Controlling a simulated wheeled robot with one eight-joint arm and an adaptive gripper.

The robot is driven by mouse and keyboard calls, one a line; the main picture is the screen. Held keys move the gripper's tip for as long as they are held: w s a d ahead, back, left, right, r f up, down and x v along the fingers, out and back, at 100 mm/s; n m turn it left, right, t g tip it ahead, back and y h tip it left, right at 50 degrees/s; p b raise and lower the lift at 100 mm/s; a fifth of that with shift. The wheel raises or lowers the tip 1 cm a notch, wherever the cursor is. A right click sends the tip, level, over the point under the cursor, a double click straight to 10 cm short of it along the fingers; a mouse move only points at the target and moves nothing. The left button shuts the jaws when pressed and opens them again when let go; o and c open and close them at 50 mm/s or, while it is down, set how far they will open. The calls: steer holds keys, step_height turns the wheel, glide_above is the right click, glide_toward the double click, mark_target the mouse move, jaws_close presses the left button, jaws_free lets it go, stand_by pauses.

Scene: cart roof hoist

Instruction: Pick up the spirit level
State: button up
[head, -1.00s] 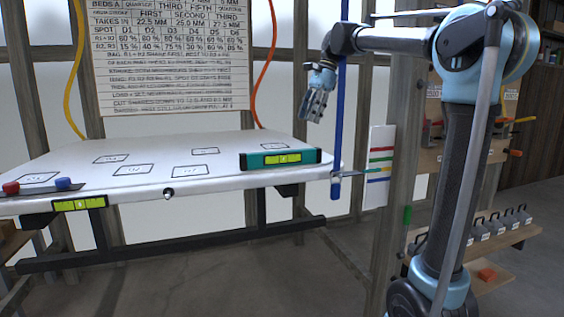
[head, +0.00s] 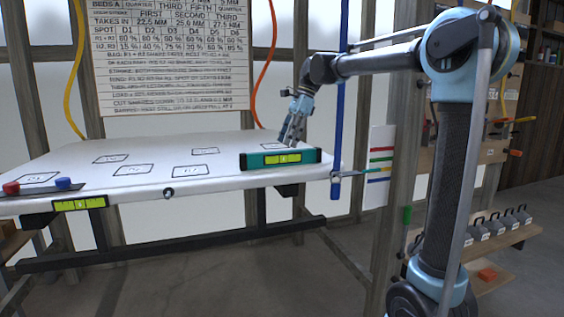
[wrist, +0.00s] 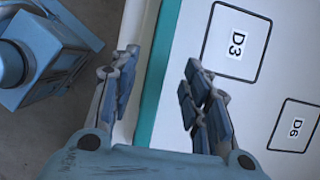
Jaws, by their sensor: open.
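The spirit level (head: 258,161) is a teal bar with dark ends and a yellow-green vial. It lies along the front right edge of the white roof panel (head: 215,182). My gripper (head: 290,142) is open and empty, pointing down just over the level's middle. In the wrist view, the teal strip of the level (wrist: 158,80) runs between the spread fingers of my gripper (wrist: 160,68). I cannot tell how far the fingertips are above the panel. The level's ends are out of the wrist view.
A blue upright post (head: 337,130) stands just right of the level. Marked rectangles, including D3 (wrist: 237,44) and D6 (wrist: 296,126), lie on the panel. Red (head: 11,188) and blue (head: 63,183) knobs sit at its left end. A text board (head: 170,55) hangs behind.

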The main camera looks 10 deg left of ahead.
mark_target(282, 153)
steer(key=shift+x, duration=3.1)
steer(key=shift+s, duration=0.1)
steer(key=shift+c, duration=0.3)
jaws_close()
